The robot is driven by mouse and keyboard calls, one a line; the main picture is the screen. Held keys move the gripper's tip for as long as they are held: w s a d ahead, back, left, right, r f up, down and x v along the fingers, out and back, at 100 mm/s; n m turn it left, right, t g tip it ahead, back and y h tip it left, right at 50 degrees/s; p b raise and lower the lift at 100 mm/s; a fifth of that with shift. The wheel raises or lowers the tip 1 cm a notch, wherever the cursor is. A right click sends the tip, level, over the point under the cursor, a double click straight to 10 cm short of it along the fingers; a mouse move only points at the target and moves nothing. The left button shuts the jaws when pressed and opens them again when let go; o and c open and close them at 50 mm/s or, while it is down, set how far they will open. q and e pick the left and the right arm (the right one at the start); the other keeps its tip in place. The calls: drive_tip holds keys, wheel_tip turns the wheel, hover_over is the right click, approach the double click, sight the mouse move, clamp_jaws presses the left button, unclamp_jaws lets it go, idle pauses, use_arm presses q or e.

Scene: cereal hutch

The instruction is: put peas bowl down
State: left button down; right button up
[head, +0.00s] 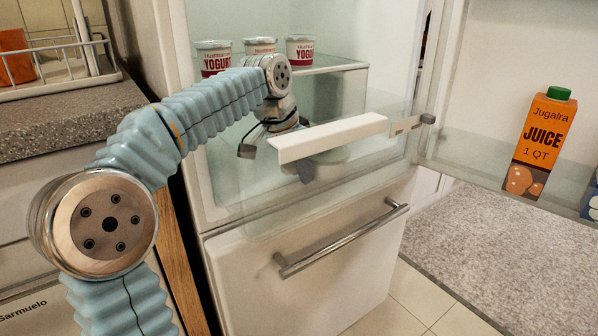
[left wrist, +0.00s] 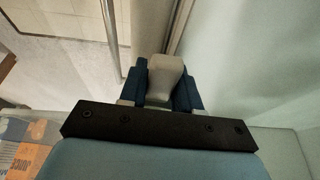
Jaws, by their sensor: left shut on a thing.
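My left gripper (head: 278,160) is inside the open fridge, below the yogurt shelf, with its jaws pointing down. It is shut on a pale thing, which I take for the peas bowl (head: 328,162); a white bar hides part of it in the head view. In the left wrist view the pale held thing (left wrist: 165,75) sits between the dark blue fingers of my left gripper (left wrist: 163,92). No peas show in either view. I cannot tell whether the bowl touches the surface below. My right gripper is not in view.
The white bar (head: 330,137) crosses close in front of the gripper. Several yogurt cups (head: 261,46) stand on the glass shelf (head: 335,65) above. A juice carton (head: 543,140) stands in the open door at right. A drawer handle (head: 340,240) sticks out below.

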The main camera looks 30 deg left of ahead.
use_arm(q)
drive_tip(key=shift+r, duration=0.1)
drive_tip(key=c, duration=0.8)
unclamp_jaws()
drive_tip(key=shift+p+v, duration=1.9)
drive_tip(key=shift+v, duration=4.15)
